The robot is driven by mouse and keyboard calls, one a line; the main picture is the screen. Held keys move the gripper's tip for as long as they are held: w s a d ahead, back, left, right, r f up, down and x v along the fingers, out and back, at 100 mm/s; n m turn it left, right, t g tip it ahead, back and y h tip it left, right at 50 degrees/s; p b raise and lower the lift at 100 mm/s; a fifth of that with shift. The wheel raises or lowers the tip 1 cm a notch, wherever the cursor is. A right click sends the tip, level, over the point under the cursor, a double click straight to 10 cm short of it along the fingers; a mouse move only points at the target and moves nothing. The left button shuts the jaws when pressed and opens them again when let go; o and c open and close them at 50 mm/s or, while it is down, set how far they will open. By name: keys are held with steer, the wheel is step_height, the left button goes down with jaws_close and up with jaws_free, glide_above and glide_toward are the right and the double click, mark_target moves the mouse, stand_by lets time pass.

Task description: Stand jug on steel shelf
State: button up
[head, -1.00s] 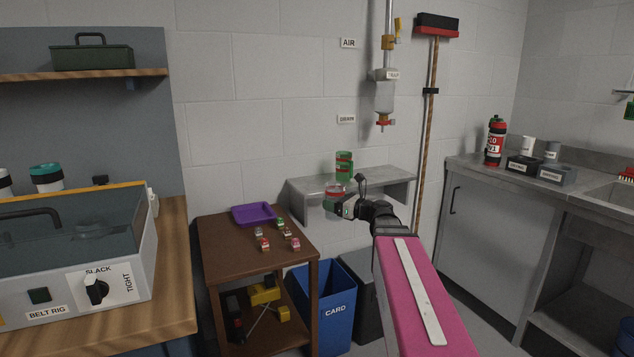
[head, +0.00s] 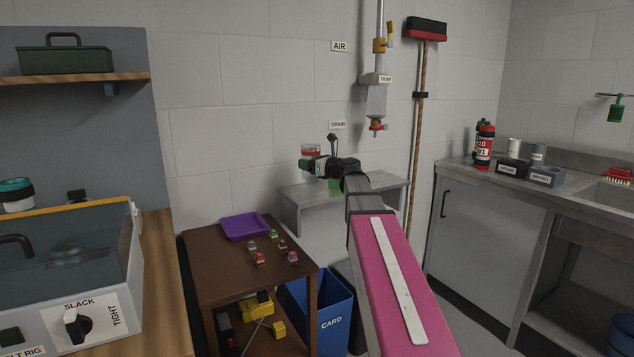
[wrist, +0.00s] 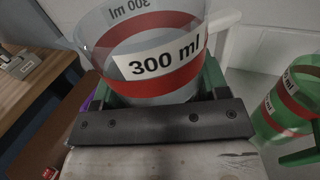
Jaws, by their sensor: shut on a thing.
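A clear jug with a red band (head: 311,150) is in my gripper (head: 318,165). The wrist view shows it close up as a clear jug with a "300 ml" label (wrist: 155,55), between the green fingers (wrist: 165,92). In the head view it appears upright, above the level of the steel shelf (head: 300,194) near its left part. A green jug with a red band (wrist: 290,105) shows at the right of the wrist view. In the head view the green jug (head: 335,185) stands on the shelf, mostly hidden behind my gripper.
A drain pipe with a red tap (head: 377,125) hangs above the shelf's right part. A broom (head: 420,110) leans on the wall to the right. A brown trolley (head: 215,262) with a purple tray (head: 245,226) and a blue card bin (head: 325,312) stand below left.

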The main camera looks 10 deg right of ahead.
steer(key=shift+w+d+f, duration=0.6)
steer(key=shift+w+f, duration=0.4)
steer(key=shift+f, duration=0.35)
steer(key=shift+w+d+f, duration=0.55)
steer(key=shift+w+f, duration=0.4)
steer(key=shift+f, duration=0.45)
steer(key=shift+w+d+f, duration=0.6)
steer(key=shift+w+f, duration=0.4)
steer(key=shift+f, duration=0.35)
steer(key=shift+f, duration=0.1)
steer(key=o, duration=1)
steer(key=shift+s+d, duration=0.2)
steer(key=shift+s, duration=0.05)
steer(key=v, duration=1.1)
steer(key=shift+s+d, duration=0.15)
